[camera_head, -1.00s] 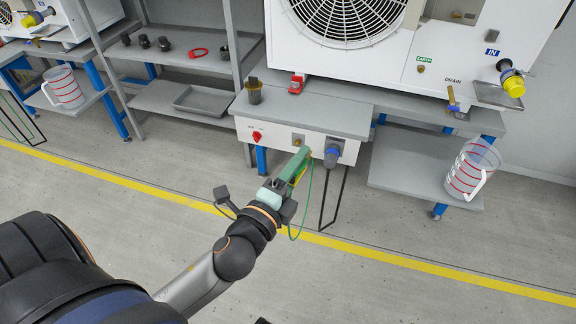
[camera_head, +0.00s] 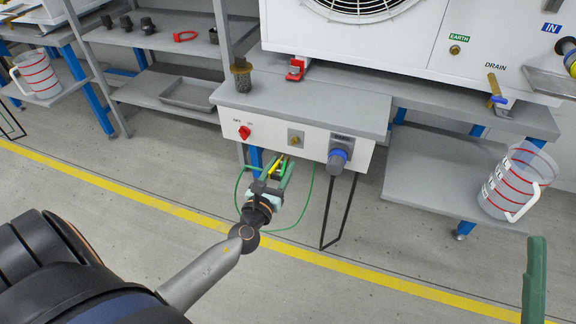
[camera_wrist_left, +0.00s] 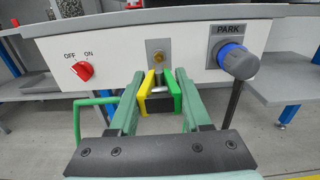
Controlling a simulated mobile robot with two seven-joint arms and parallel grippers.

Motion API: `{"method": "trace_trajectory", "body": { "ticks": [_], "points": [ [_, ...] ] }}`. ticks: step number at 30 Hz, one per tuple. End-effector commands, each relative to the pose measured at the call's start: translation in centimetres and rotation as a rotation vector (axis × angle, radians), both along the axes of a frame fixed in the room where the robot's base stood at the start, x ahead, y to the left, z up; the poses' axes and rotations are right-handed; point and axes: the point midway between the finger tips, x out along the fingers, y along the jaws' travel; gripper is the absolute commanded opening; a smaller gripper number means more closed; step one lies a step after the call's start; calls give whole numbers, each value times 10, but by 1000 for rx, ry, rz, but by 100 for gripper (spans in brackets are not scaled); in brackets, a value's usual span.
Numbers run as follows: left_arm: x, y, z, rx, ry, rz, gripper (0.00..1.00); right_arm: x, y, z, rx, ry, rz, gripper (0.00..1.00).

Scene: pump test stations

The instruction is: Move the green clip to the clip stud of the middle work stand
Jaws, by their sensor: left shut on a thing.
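The green clip (camera_head: 280,168), with yellow and green sides and a dark middle, is held between the fingers of my left gripper (camera_head: 277,178). In the left wrist view the clip (camera_wrist_left: 146,93) points at the front panel, just below the brass clip stud (camera_wrist_left: 157,56). A gap to the stud seems to show, but the depth is hard to judge. The stud also shows in the head view (camera_head: 295,140) on the work stand's (camera_head: 310,105) white front panel. A dark green finger, apparently of my right gripper (camera_head: 535,282), shows at the lower right; its opening is not visible.
A green cable (camera_head: 308,205) loops below the clip. A red knob (camera_wrist_left: 82,70) is left of the stud, and a blue-grey PARK plug (camera_wrist_left: 238,62) is right of it. A measuring jug (camera_head: 515,183) stands on the right shelf. The floor in front is clear.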

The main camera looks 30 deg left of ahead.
Motion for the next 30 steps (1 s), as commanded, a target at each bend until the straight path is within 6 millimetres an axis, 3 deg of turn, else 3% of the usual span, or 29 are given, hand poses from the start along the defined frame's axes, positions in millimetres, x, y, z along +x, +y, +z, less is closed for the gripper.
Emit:
{"method": "trace_trajectory", "body": {
  "ticks": [3, 17, 30],
  "points": [
    [1, 2, -9, 22, 3, 2, 0, -6, 1, 0, 3, -30, 10, 44],
    [4, 3, -8, 22, 3, 3, 0, -6, 1, 2, 3, -32, 11, 44],
    [41, 12, -8, 20, 2, 4, 0, -6, 1, -3, -1, -31, 10, 44]
  ]
}}
